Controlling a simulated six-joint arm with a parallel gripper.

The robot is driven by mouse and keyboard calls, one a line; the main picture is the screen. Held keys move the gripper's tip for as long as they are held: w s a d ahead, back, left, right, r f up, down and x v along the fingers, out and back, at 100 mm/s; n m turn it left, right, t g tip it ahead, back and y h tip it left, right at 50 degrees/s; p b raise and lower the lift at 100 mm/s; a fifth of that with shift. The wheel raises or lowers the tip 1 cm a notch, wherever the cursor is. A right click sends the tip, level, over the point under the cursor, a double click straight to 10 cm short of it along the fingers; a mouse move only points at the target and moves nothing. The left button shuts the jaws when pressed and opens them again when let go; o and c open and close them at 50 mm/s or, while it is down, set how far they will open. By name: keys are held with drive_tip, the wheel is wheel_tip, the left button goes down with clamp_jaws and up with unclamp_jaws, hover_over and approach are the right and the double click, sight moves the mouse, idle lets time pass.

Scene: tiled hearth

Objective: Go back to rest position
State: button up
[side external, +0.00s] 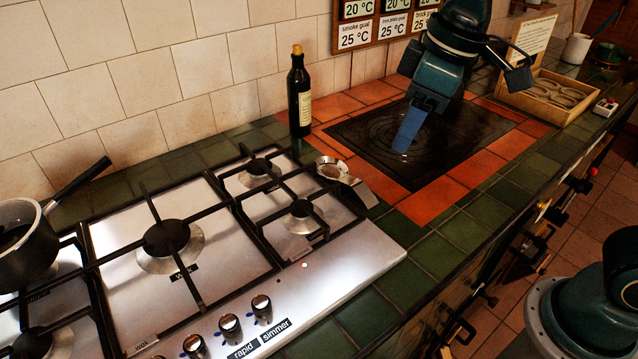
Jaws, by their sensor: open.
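My gripper (408,132) hangs in the air over the dark square hot plate (365,137), at the upper middle right. A blue finger points down and a little left. It is open and nothing shows between its fingers. The far finger is largely hidden in this view. My arm reaches up out of the top of the picture.
A dark bottle (299,95) stands by the wall. A metal spoon rest (345,178) lies beside the steel gas hob (215,255). A pan (25,240) sits far left. Wall signs (390,25) hang close behind my arm.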

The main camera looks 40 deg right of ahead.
drive_tip(key=s+d+f+m+t+h, duration=0.1)
drive_tip(key=s+d+m+t, duration=0.1)
drive_tip(key=s+d+m, duration=0.4)
drive_tip(key=s+d, duration=0.5)
drive_tip(key=s, duration=0.2)
drive_tip(key=shift+s+d+f+t, duration=0.3)
drive_tip(key=shift+s+d+t, duration=0.05)
drive_tip(key=shift+s+t, duration=0.05)
idle(1.5)
